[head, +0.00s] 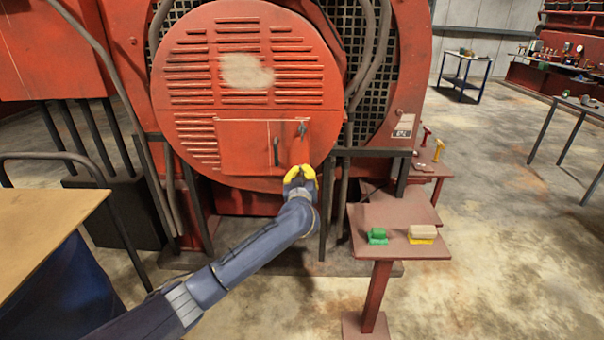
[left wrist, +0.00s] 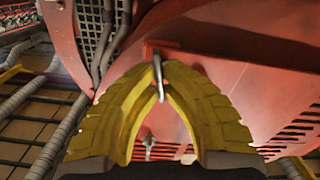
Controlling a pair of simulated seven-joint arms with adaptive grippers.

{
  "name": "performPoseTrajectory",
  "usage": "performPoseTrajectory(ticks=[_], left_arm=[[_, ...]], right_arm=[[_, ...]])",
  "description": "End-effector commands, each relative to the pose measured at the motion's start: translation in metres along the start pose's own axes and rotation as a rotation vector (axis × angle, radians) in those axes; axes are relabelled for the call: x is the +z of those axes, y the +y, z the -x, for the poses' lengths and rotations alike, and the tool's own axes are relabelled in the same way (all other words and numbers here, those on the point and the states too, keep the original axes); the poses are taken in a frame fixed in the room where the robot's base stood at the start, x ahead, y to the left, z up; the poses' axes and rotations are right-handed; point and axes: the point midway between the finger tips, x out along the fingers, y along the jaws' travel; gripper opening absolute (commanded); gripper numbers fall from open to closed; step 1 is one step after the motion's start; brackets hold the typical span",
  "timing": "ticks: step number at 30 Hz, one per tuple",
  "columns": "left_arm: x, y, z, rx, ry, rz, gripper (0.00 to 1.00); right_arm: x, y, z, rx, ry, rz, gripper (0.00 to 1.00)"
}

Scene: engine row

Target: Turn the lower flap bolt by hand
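The rectangular red flap (head: 245,150) is on the lower part of the round red cover. It has a dark handle (head: 276,152). An upper bolt (head: 302,130) sits at its right side and also shows in the left wrist view (left wrist: 149,145). The lower flap bolt (left wrist: 158,72) is a thin grey metal piece between my yellow fingertips in the left wrist view; in the head view my fingers hide it. My left gripper (head: 300,176) is at the flap's lower right corner, its fingertips closed in on the bolt from both sides. My right gripper is not in view.
The slotted round cover (head: 205,75) fills the area above the flap. Hoses and dark posts (head: 345,190) stand just right of my gripper. A small red table (head: 398,240) at right holds a green block (head: 377,236) and a beige-and-yellow block (head: 422,234).

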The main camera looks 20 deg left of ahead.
Motion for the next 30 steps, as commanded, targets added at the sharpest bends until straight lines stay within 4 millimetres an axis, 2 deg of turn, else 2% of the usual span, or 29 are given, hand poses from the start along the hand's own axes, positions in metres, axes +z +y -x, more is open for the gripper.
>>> performPoseTrajectory(ticks=[30], left_arm=[[0.0015,-0.0055,-0.0007,0.0,0.002,0.968,0.0]], right_arm=[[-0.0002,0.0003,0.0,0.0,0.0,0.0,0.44]])
